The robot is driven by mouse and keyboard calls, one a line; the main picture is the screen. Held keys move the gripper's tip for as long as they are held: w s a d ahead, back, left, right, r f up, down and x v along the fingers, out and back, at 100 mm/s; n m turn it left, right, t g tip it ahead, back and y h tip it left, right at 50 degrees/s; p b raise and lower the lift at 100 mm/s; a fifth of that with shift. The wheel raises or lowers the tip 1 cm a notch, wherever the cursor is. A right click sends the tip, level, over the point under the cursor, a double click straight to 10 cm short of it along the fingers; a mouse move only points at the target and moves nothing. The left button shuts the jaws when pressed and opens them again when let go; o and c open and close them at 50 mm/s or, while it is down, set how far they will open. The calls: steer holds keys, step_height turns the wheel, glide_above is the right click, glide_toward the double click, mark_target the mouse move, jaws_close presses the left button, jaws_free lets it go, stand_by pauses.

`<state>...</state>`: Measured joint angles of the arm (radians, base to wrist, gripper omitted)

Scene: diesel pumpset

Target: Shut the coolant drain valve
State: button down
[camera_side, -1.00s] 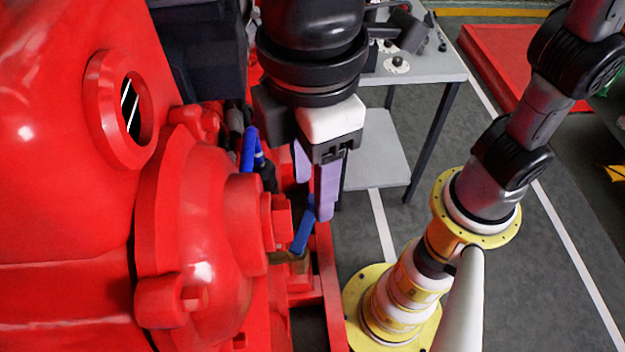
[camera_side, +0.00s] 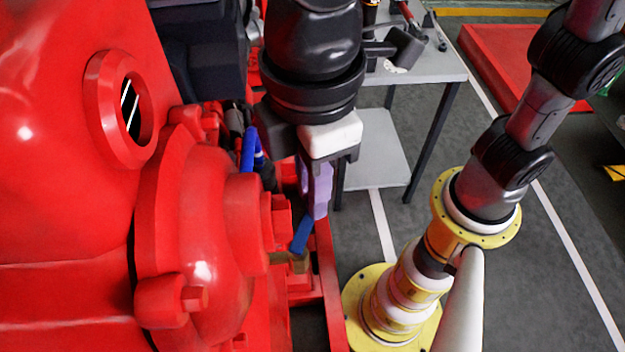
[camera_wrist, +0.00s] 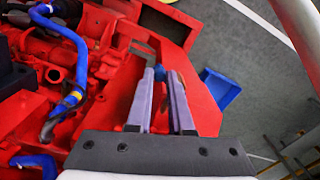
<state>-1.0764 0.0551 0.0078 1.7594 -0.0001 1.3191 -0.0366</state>
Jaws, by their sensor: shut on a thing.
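The coolant drain valve has a brass body (camera_side: 299,263) and a blue lever (camera_side: 302,236), low beside the red engine in the side view. The lever slants up to the right from the brass body. My gripper (camera_side: 318,212) points down at it, with its lilac fingertips at the lever's upper end. In the wrist view, a small blue part of the lever (camera_wrist: 160,73) shows between the tips of my gripper (camera_wrist: 161,78). The jaws are shut on the lever. The fingers hide its upper end in the side view.
The red engine housing (camera_side: 205,250) stands close on the left. A red base rail (camera_side: 329,285) lies just right of the valve. A grey table (camera_side: 440,66) stands behind. In the wrist view, a blue bin-like object (camera_wrist: 221,88) lies beyond the rail.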

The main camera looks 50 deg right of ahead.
steer(key=n, duration=0.1)
steer(key=w+a+n, duration=0.1)
steer(key=n, duration=0.1)
steer(key=w+n, duration=0.1)
steer(key=n, duration=0.1)
steer(key=shift+a, duration=0.15)
stand_by(0.3)
steer(key=c, duration=0.8)
jaws_free()
step_height(320, 180, up, 14)
steer(key=shift+s+f, duration=0.1)
